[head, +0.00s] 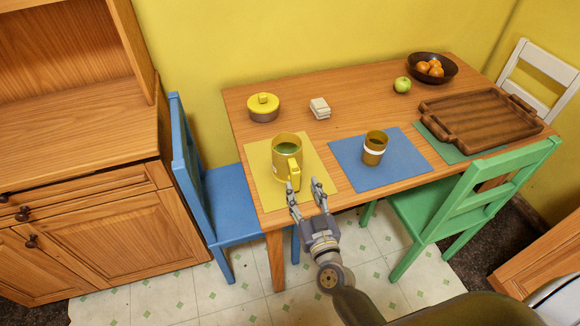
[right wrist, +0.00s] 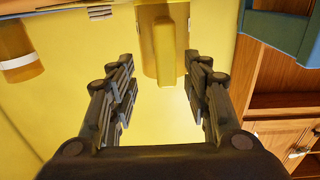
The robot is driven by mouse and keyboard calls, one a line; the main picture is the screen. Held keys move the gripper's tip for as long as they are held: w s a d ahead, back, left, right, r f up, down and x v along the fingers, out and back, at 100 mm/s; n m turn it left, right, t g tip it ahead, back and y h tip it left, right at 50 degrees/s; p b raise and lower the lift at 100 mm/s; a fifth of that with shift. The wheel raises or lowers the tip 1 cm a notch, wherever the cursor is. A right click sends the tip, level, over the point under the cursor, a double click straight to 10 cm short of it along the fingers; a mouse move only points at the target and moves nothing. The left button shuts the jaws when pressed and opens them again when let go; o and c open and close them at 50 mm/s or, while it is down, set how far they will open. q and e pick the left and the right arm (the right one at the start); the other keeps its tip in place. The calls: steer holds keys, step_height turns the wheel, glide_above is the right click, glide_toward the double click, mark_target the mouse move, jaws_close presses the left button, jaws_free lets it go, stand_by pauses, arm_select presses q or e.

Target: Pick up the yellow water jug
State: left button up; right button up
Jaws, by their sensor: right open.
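The yellow water jug (head: 286,150) stands upright on a yellow placemat (head: 262,188) at the table's left front, its handle facing the front edge. Its inside looks green. My right gripper (head: 306,184) is open and empty at the front of the jug, with the fingertips close to the handle. In the right wrist view the jug's handle (right wrist: 165,53) shows between and just beyond the two open fingers (right wrist: 163,72). I cannot tell whether a finger touches it. My left gripper is not in view.
A brown cup with a white band (head: 374,149) stands on a blue placemat (head: 350,180) to the right. Behind are a yellow-lidded pot (head: 263,107) and white napkins (head: 320,108). A wooden tray (head: 480,118), green apple (head: 402,85) and fruit bowl (head: 432,68) are farther right. Blue (head: 230,200) and green (head: 440,205) chairs flank the table.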

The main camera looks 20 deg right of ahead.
mark_target(296, 181)
steer(key=shift+w+a+f, duration=0.1)
steer(key=shift+w+a, duration=0.05)
steer(key=shift+w, duration=1.5)
steer(key=shift+w+a, duration=0.15)
steer(key=shift+w, duration=1.5)
jaws_close()
